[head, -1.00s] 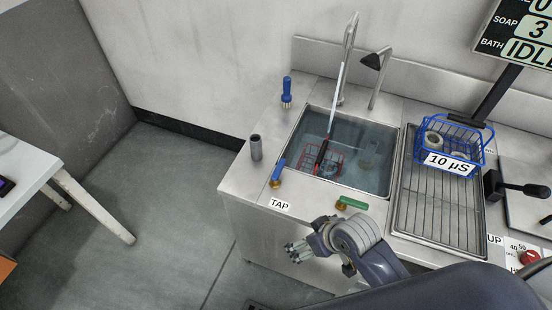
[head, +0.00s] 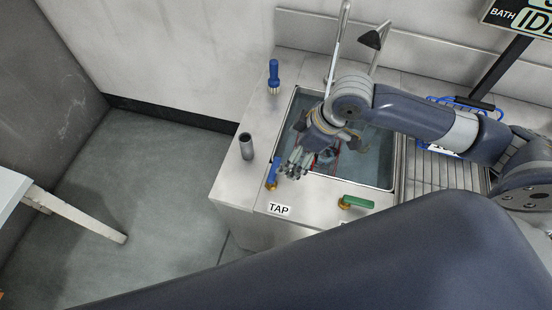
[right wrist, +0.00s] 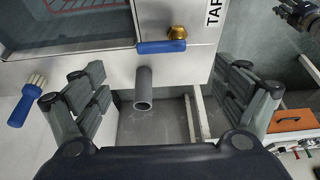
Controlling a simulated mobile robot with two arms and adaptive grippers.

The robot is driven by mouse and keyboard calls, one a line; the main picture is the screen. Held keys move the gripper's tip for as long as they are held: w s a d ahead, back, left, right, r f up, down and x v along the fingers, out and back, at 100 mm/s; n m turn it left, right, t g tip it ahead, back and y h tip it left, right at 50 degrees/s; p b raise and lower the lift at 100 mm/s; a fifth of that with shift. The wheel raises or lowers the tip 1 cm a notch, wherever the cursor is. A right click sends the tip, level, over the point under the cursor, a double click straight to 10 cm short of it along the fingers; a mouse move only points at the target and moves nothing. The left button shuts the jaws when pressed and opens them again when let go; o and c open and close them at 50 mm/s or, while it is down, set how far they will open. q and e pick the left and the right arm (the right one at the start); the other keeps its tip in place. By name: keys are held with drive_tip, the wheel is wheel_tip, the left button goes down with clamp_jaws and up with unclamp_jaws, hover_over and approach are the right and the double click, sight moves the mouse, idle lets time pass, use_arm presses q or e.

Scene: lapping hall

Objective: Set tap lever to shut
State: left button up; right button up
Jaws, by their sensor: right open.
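The tap lever is a blue handle (head: 273,171) on a brass base, beside the TAP label (head: 279,209) at the sink's left rim. In the right wrist view the blue lever (right wrist: 161,47) lies along the steel edge, brass fitting at one end. My right gripper (head: 296,160) reaches over the sink's left side, fingers close to the lever. In its wrist view the right gripper (right wrist: 160,85) is open and empty, with the lever ahead between its fingers. A dark jointed part at that view's top right corner looks like my left gripper (right wrist: 297,14); its jaws are unclear.
A green lever (head: 357,202) sits on the front rim. A grey tube (head: 246,147) and a blue-handled brush (head: 274,76) stand left of the sink (head: 389,187). A blue basket (head: 462,104) is partly hidden behind my arm. A white table (head: 12,190) is at far left.

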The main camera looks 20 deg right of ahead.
approach(275, 169)
wheel_tip(275, 169, down, 2)
drive_tip(key=x, duration=0.2)
drive_tip(key=p+x, duration=0.1)
drive_tip(key=x, duration=0.1)
drive_tip(key=shift+w+a+f, duration=0.2)
drive_tip(key=shift+a, duration=0.2)
use_arm(q)
drive_tip(key=shift+r, duration=0.55)
use_arm(e)
drive_tip(key=shift+w+a+f, duration=0.1)
drive_tip(key=shift+a+f, duration=0.1)
drive_tip(key=shift+f, duration=0.45)
drive_tip(key=c, duration=1.5)
use_arm(q)
drive_tip(key=shift+s, duration=0.3)
